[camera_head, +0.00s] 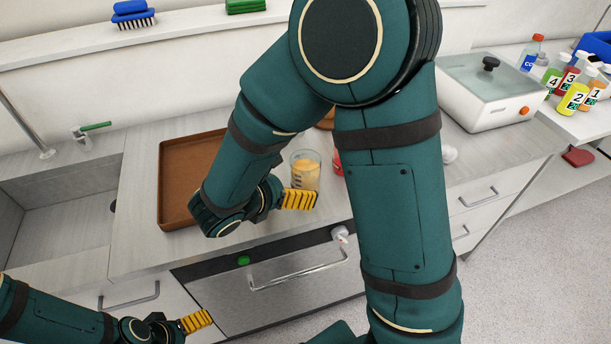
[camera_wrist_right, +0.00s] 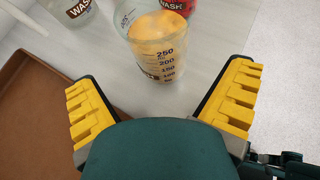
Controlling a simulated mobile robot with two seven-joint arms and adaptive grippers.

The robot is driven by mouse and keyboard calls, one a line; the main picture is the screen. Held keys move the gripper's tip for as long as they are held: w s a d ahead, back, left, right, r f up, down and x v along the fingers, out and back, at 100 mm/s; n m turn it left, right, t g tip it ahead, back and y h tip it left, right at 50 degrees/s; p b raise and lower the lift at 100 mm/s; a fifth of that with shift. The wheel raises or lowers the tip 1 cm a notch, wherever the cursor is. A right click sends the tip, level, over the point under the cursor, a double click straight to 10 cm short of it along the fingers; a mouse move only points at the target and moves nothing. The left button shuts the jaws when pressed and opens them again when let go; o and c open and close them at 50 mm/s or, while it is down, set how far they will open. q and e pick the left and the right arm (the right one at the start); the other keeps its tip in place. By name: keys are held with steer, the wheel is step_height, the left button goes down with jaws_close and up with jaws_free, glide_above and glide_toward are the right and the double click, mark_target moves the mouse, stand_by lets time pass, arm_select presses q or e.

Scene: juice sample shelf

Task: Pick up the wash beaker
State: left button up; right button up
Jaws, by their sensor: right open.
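A clear beaker (camera_head: 305,168) with orange-yellow contents and dark volume marks stands upright on the counter; it also shows in the right wrist view (camera_wrist_right: 155,45). A brown label at its side is too oblique to read. My right gripper (camera_head: 300,199) is open, with its yellow fingers apart and the beaker centred ahead of the gap in the wrist view. I see no contact. Behind the beaker, a clear container (camera_wrist_right: 72,10) and a red one (camera_wrist_right: 176,5) each carry a WASH label, both cut by the frame. My left gripper (camera_head: 197,321) is low at left, its opening unclear.
A brown tray (camera_head: 172,190) lies left of the beaker, partly behind my right arm. A sink (camera_head: 60,210) is further left. A white device with a glass lid (camera_head: 490,80) and several numbered bottles (camera_head: 573,95) stand at right. The counter's front edge is close to the beaker.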

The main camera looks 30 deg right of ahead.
mark_target(296, 181)
steer(key=b+x, duration=0.1)
steer(key=x, duration=0.4)
steer(key=shift+d+b, duration=0.2)
steer(key=shift+b, duration=0.1)
steer(key=c, duration=1.3)
step_height(296, 181, up, 10)
steer(key=p, duration=0.3)
steer(key=shift+f+p, duration=0.15)
steer(key=shift+p, duration=0.2)
steer(key=shift+r+p, duration=0.6)
steer(key=shift+r, duration=0.15)
steer(key=shift+s+a+b, duration=1.45)
steer(key=shift+s+a, duration=2.5)
steer(key=shift+s, duration=2.45)
step_height(296, 181, up, 5)
steer(key=p, duration=0.5)
